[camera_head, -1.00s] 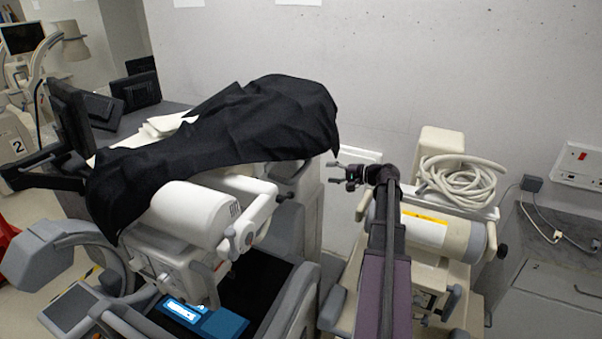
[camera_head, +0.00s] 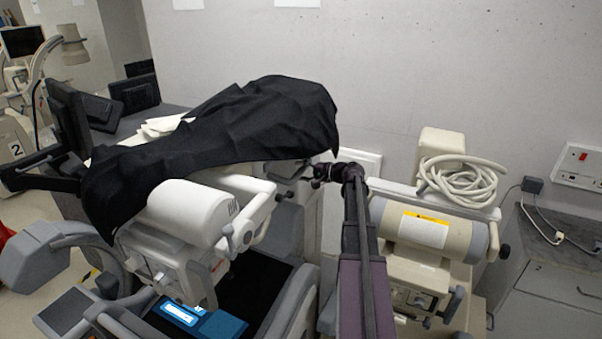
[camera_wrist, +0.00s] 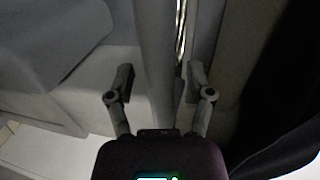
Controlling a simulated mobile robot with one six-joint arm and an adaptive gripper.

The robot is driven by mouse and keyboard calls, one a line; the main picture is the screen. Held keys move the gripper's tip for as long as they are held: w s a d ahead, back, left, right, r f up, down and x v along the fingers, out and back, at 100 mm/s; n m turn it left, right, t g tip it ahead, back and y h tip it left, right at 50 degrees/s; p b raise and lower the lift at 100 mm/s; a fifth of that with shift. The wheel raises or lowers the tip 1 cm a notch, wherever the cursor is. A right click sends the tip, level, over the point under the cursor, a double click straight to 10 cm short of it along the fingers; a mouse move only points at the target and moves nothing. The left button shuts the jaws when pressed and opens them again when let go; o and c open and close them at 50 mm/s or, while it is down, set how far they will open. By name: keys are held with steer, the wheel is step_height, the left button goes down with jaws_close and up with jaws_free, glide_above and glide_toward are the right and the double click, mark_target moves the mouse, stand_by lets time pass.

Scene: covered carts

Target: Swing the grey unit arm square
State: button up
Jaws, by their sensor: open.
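My gripper (camera_head: 312,174) is at the right end of the left cart, beside the black cover's lower edge. In the wrist view its two fingers (camera_wrist: 161,80) are open, with a pale grey upright bar (camera_wrist: 152,40) running between or just beyond them; contact cannot be told. In the head view a light grey jointed arm (camera_head: 252,215) sticks out from the white-and-grey unit (camera_head: 190,212) under the cover, left of my gripper. Whether the bar belongs to that arm cannot be told. My arm hides part of the space between the carts.
The black cover (camera_head: 220,135) drapes over the left cart and hangs near my gripper. A second unit with a grey cylinder (camera_head: 390,222) and coiled hose (camera_head: 460,182) stands right of my arm. A wall (camera_head: 400,70) is behind. A blue box (camera_head: 222,326) lies low in front.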

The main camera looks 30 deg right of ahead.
jaws_close()
steer(key=shift+w+a, duration=0.2)
steer(key=shift+a, duration=0.35)
jaws_free()
steer(key=shift+w, duration=0.1)
steer(key=shift+h, duration=0.3)
